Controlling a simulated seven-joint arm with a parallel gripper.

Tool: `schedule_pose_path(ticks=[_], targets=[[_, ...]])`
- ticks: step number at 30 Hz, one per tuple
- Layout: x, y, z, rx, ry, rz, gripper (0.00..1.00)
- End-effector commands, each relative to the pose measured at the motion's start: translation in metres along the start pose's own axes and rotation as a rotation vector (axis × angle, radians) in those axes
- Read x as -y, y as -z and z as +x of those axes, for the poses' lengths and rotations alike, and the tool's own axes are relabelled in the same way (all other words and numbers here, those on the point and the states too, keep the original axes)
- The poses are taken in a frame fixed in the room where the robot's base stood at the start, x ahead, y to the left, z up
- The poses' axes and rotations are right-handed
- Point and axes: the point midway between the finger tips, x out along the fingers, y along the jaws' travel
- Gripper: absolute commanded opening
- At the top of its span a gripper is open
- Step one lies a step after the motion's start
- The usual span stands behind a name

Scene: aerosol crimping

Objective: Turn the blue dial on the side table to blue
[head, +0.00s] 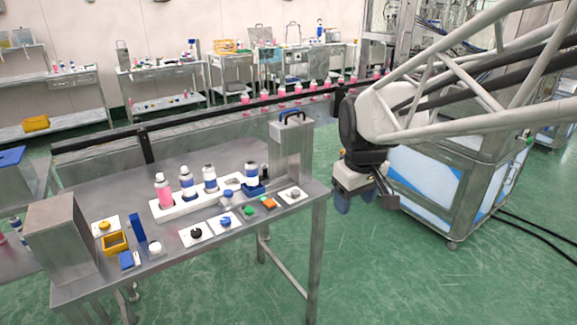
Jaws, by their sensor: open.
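A small blue dial (227,221) sits on a white plate near the front edge of the steel side table (190,265). It is too small to tell which way it points. My gripper (357,199) hangs in the air beyond the table's right end, well to the right of the dial. It is open, with nothing seen between its fingers, and it touches nothing.
Beside the dial are a black dial (196,233) and a green button (249,211). Behind it, a white rack (168,211) holds several bottles. The floor in front is clear.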

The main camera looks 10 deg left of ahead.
Motion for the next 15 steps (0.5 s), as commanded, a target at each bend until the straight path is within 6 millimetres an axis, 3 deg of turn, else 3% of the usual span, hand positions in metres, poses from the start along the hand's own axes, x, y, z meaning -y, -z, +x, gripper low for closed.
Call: schedule_pose_path(ticks=[15], targets=[[0.051, 0.133, 0.047, 0.038, 0.040, -0.342, 0.61]])
